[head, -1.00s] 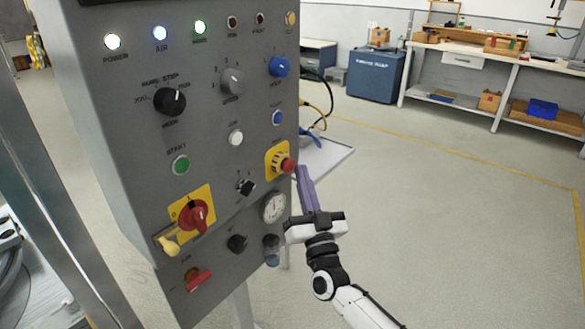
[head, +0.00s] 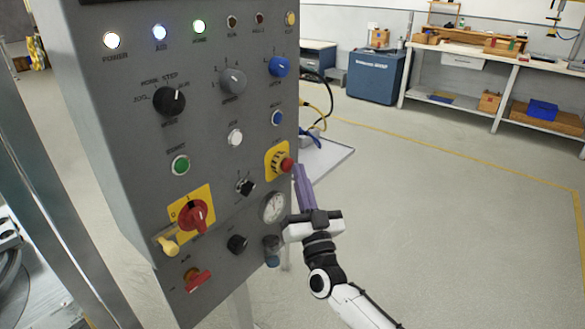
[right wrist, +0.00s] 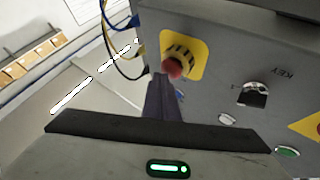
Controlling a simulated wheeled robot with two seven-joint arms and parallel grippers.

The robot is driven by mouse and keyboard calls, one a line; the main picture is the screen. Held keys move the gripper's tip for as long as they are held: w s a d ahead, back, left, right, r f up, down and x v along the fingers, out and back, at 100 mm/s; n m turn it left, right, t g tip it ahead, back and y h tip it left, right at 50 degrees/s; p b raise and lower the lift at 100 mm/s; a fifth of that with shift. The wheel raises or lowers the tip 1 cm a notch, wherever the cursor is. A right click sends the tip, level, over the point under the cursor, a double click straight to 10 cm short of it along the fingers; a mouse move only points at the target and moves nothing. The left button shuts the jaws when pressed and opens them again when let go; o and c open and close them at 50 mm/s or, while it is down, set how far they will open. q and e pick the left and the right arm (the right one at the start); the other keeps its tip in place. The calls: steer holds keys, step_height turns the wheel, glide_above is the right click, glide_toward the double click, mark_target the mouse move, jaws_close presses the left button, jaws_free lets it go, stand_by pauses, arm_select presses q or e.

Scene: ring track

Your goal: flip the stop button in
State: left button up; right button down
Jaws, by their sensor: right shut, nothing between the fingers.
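The stop button is a red knob (head: 287,164) on a yellow plate (head: 272,155), at the right edge of the grey control panel (head: 200,120) in the head view. In the right wrist view the red knob (right wrist: 174,68) stands out from its yellow plate near the top middle. My right gripper (head: 299,170) is shut and empty, with its purple fingers pointing up at the knob. In the wrist view the fingertips (right wrist: 162,78) are just below and left of the knob. I cannot tell whether they touch it. My left gripper is not in view.
A red rotary switch (head: 193,214) on a yellow plate, a gauge (head: 273,207) and several knobs and lamps share the panel. Yellow and black cables (head: 322,112) and a pale shelf (head: 327,158) are behind it. The floor to the right is clear.

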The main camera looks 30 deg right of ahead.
steer(key=shift+w, duration=0.15)
stand_by(0.4)
steer(key=shift+s+d+p, duration=0.3)
steer(key=shift+s+p, duration=0.15)
steer(key=shift+s, duration=0.4)
steer(key=shift+s, duration=0.1)
steer(key=s, duration=0.1)
steer(key=s+d+p, duration=0.1)
steer(key=s, duration=0.1)
steer(key=s+d+p, duration=0.1)
steer(key=shift+s, duration=0.25)
